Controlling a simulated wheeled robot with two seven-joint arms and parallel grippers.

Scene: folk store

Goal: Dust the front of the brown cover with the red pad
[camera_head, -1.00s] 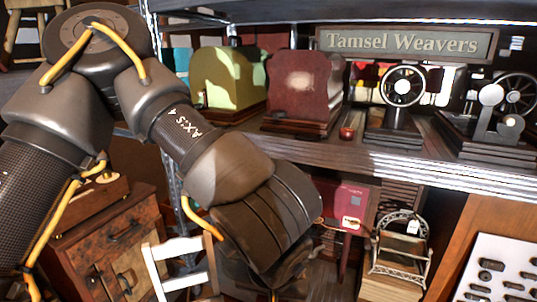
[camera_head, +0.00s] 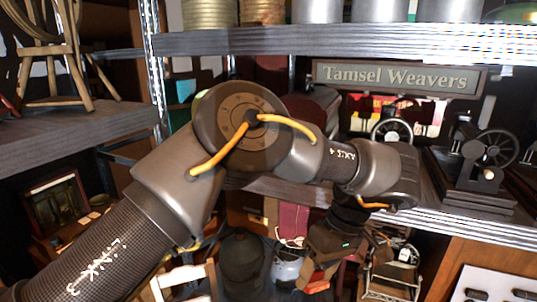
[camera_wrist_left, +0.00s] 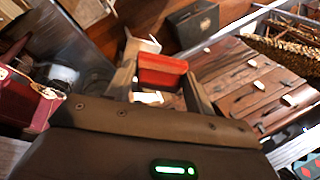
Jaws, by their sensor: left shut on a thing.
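The brown cover (camera_head: 322,101) stands on the middle shelf in the head view. My left arm hides most of it, including its front, so only a reddish-brown upper part shows. My left gripper (camera_head: 325,272) hangs low under the shelf edge, below and apart from the cover, pointing down. In the left wrist view, the red pad (camera_wrist_left: 162,70) sits between the two fingers of my left gripper (camera_wrist_left: 160,88), which is shut on it. My right gripper is in neither view.
The shelf edge (camera_head: 470,222) runs between the gripper and the cover. Black sewing machines (camera_head: 474,170) stand to the cover's right, under the Tamsel Weavers sign (camera_head: 395,78). Below the shelf are a maroon case (camera_head: 292,222), a dark rounded object (camera_head: 243,265) and an ornate stand (camera_head: 392,270).

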